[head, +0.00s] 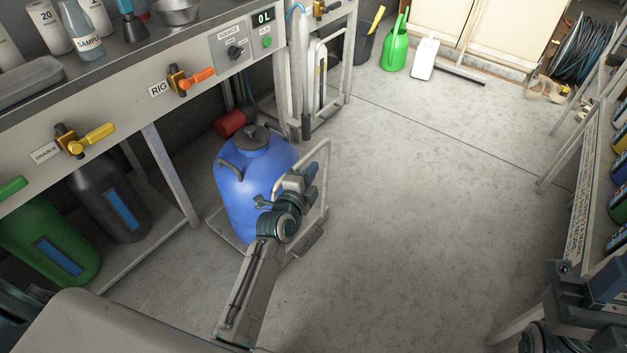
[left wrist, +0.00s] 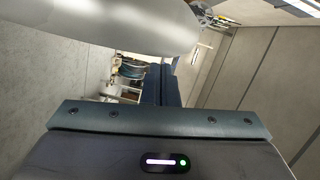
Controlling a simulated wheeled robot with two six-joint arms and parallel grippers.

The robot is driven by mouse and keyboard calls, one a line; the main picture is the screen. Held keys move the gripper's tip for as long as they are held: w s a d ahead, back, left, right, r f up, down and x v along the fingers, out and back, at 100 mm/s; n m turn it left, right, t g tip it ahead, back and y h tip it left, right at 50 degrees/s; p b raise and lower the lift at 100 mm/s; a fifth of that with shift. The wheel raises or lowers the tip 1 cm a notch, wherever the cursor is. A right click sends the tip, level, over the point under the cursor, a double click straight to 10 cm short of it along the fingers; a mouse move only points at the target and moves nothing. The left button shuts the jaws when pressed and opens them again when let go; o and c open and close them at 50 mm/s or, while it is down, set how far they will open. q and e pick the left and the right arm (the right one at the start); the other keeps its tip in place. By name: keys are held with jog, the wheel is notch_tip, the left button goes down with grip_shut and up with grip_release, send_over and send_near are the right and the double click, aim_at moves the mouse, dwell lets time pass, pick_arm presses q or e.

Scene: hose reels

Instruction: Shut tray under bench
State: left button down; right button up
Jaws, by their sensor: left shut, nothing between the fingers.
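The low tray (head: 219,229) stands on the floor between two bench legs, carrying a big blue drum (head: 238,190) with a dark cap. The tray and drum stick out in front of the bench (head: 215,85). A pale upright handle frame (head: 328,172) rises at the tray's right side. My left gripper (head: 306,172) is shut and empty, in front of the drum and close to the handle frame; I cannot tell whether they touch. Its dark fingers (left wrist: 160,85) show in the left wrist view. My left forearm hides part of the tray's front. My right gripper is not clearly visible.
A green bottle (head: 48,235) and a black bottle (head: 108,200) stand under the bench at left. A red cylinder (head: 232,122) is behind the drum. Racks (head: 575,215) stand at right. The middle floor (head: 430,200) is clear.

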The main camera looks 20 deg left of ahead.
pick_arm(q)
jog(key=shift+w+a+f, duration=0.15)
jog(key=shift+w+a, duration=0.1)
jog(key=shift+a, duration=0.55)
jog(key=shift+a, duration=0.1)
